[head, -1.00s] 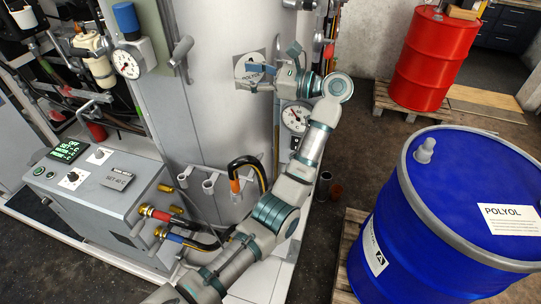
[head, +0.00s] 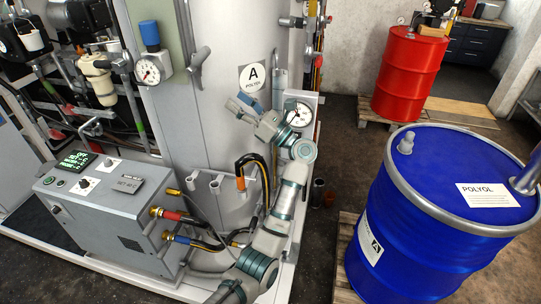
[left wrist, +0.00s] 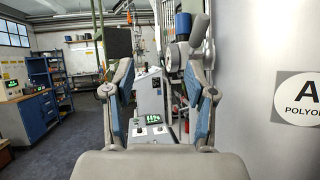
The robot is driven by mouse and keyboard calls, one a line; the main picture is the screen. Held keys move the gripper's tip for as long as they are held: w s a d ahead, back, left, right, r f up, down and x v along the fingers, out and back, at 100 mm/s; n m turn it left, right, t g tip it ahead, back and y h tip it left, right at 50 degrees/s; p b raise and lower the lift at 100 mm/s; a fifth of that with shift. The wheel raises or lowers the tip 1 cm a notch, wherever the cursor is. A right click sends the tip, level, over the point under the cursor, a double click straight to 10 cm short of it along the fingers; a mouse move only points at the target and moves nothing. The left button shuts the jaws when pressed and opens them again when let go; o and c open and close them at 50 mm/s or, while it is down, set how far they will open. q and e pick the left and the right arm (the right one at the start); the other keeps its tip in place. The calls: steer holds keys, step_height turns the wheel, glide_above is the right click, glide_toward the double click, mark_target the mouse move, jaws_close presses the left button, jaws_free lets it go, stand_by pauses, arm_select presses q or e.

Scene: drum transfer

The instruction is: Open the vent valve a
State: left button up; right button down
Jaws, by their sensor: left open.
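A grey lever handle (head: 198,65), which looks like the vent valve a, sticks out from the front of the pale tank (head: 222,130). It points up and slightly right. In the left wrist view a grey lever-like part (left wrist: 199,32) stands behind the right finger. My left gripper (head: 238,104) is open and empty, right of and below the lever, just under the round "A POLYOL" label (head: 252,77). Its blue-padded fingers point left; the open jaws also show in the left wrist view (left wrist: 158,85). My right gripper is not in view.
A gauge with a blue cap (head: 150,68) stands left of the lever. Another gauge (head: 300,113) is just behind my left wrist. A control box (head: 105,205) with hoses is lower left. A blue drum (head: 440,215) and a red drum (head: 407,75) stand at the right.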

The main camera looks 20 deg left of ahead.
arm_select(q)
steer(key=w+d+f+m+t+h, duration=0.1)
steer(key=d+f+m+t+h, duration=0.2)
steer(key=f+m+t+h, duration=0.2)
steer(key=w+d+f+m+t+h, duration=0.1)
steer(key=d+f+m+t+h, duration=0.2)
steer(key=m+t, duration=0.7)
steer(key=w+d+f+m+t+h, duration=0.1)
steer(key=d+f+m+t+h, duration=0.2)
steer(key=m, duration=1.4)
steer(key=shift+w+f+t+h, duration=0.35)
steer(key=shift+f+t+h, duration=1.6)
steer(key=shift+t+h, duration=1)
